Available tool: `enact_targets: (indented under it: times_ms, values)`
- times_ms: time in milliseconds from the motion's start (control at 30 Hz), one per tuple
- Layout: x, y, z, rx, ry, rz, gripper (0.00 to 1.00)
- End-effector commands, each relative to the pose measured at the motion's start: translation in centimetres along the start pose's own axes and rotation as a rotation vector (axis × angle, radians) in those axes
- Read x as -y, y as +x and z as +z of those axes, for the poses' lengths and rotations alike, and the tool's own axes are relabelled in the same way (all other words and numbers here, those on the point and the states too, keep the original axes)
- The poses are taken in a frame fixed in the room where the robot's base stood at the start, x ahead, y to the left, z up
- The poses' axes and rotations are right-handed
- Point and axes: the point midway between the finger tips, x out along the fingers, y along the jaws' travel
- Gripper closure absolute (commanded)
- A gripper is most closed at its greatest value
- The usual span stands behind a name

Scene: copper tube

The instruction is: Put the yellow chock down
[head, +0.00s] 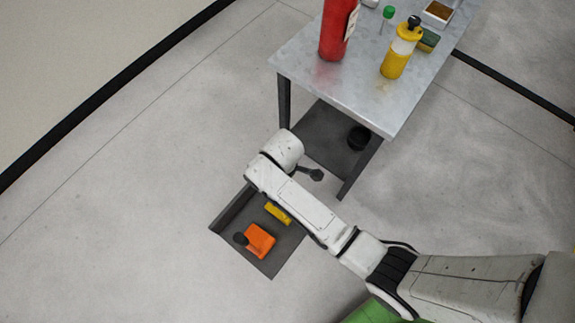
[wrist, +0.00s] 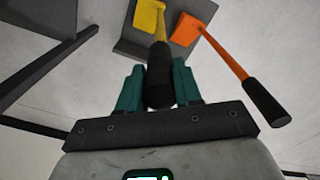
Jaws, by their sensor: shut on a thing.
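The yellow chock (head: 278,212) shows in the head view over the dark grey floor tray (head: 272,266), partly beside my arm. In the wrist view the yellow chock (wrist: 150,18) is at the top, with its black handle running down between the teal fingers. My gripper (wrist: 158,86) is shut on that handle. I cannot tell whether the chock touches the tray. My arm hides the gripper in the head view.
An orange chock (head: 259,241) with a black-ended handle sits in the tray next to the yellow one. A metal table (head: 330,85) stands behind, holding a red extinguisher (head: 337,30) and a yellow bottle (head: 397,60). Open floor lies left of the tray.

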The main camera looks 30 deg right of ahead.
Motion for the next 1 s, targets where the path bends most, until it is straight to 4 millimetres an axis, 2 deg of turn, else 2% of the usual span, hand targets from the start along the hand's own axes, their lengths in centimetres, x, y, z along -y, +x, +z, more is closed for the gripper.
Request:
enact_targets:
  times_ms: [200, 667, 700, 933, 1000]
  values:
    - [-0.2, 1.9, -0.2, -0.004, -0.001, 0.006, 1.0]
    - [-0.2, 2.4, -0.1, -0.004, 0.0, 0.007, 1.0]
    - [0.0, 2.6, 0.1, 0.0, 0.0, 0.0, 0.62]
    - [0.0, 2.6, 0.1, 0.0, 0.0, 0.0, 0.41]
    - [0.0, 2.6, 0.1, 0.0, 0.0, 0.0, 0.41]
